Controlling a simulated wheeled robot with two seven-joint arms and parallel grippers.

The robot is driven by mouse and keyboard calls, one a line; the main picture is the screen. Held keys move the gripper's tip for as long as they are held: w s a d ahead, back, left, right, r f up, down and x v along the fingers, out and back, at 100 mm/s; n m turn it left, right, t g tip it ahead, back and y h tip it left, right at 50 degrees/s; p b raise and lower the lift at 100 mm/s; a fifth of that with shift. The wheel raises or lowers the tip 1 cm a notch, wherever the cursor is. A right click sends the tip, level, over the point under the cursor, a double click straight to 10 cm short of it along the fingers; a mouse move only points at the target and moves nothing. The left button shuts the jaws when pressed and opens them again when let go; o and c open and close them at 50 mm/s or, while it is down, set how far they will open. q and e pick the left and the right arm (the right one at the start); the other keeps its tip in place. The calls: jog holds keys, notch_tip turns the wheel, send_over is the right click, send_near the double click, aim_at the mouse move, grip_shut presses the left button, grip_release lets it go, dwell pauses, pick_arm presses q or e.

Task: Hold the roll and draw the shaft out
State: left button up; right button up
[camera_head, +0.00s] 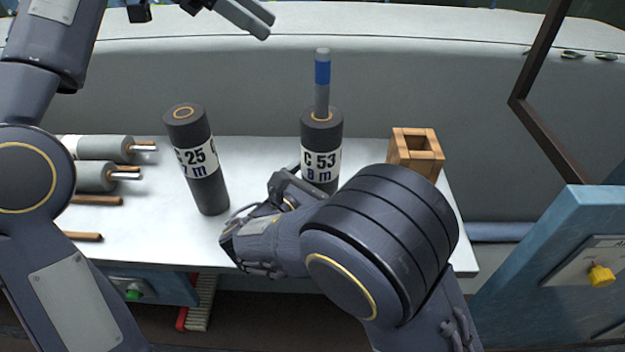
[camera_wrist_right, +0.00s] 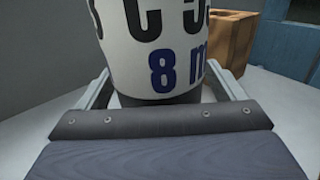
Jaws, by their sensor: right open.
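A dark roll (camera_head: 323,134) labelled "C 53 8 m" stands upright on the white table. A grey shaft (camera_head: 322,90) with a blue band sticks up out of its top. The right wrist view shows the roll (camera_wrist_right: 165,60) close up, its top cut off. My right gripper (camera_wrist_right: 160,88) is open, with one finger on each side of the roll low down. In the head view my right wrist hides the roll's lower part. My left gripper (camera_head: 255,14) is at the top edge, above and left of the shaft and apart from it. It is partly cut off, so its opening is unclear.
Another upright roll (camera_head: 208,188) labelled "25" stands to the left. A wooden box (camera_head: 416,150) stands at the right. Rolls with shafts (camera_head: 100,176) lie at the left end of the white table (camera_head: 260,155). A blue cabinet (camera_head: 560,260) with a yellow knob is at the right.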

jog(key=shift+w+d, duration=0.2)
jog(key=shift+w, duration=0.05)
